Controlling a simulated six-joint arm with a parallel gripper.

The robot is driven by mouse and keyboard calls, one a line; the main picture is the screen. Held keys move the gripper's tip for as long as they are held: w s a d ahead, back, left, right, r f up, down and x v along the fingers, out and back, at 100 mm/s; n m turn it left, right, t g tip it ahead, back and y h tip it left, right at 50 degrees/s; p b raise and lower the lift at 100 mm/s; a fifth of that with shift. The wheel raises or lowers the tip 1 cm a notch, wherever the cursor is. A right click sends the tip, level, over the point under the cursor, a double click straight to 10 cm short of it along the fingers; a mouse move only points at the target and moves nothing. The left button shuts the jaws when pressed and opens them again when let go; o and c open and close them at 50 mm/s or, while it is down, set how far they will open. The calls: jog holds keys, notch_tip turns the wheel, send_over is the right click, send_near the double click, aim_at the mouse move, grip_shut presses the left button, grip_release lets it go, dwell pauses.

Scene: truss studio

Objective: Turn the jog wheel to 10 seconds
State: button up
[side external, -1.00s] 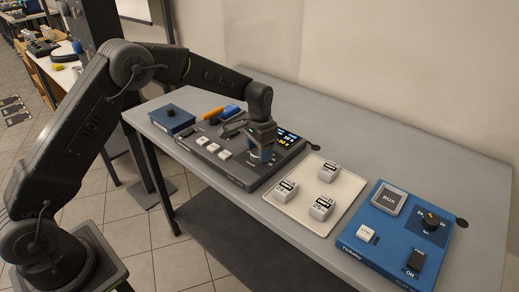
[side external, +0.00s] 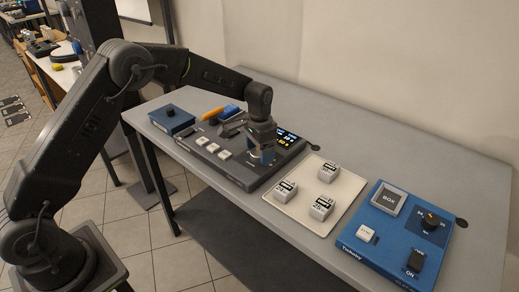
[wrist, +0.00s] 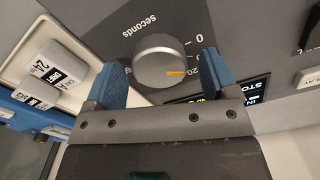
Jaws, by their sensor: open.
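The jog wheel (wrist: 160,60) is a round grey knob with an orange pointer mark on the dark control deck (wrist: 100,18). A "Seconds" label and a number scale surround it. In the wrist view its pointer faces right, close to the printed 20. My gripper (wrist: 163,72) is open, with one blue finger on each side of the wheel. I cannot tell whether either finger touches it. In the side view my gripper (side external: 262,158) is low over the deck and hides the wheel. The deck's display (side external: 287,136) is lit, but its digits are too small to read surely.
A pale tray (side external: 300,222) with three labelled white blocks (side external: 321,208) lies right of the deck. A blue panel (side external: 375,252) with a knob and switch stands farther right. A small blue box (side external: 172,120) is at left. The table's back right is clear.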

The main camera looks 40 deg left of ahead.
aim_at(259, 151)
jog(key=shift+r, duration=0.1)
notch_tip(259, 151, up, 14)
dwell(0.5)
jog(key=shift+f, duration=0.2)
jog(key=s+r+n+t, duration=0.1)
jog(key=s+r+t, duration=0.1)
jog(key=s+r, duration=0.5)
jog(key=s+r+n+t, duration=0.1)
jog(key=s+r, duration=0.2)
jog(key=s, duration=0.7)
jog(key=s+f+n+t, duration=0.1)
jog(key=s+f, duration=0.3)
jog(key=s, duration=1.2)
jog(key=shift+f+n+t, duration=0.15)
jog(key=shift+n+t, duration=0.25)
jog(key=shift+t, duration=0.4)
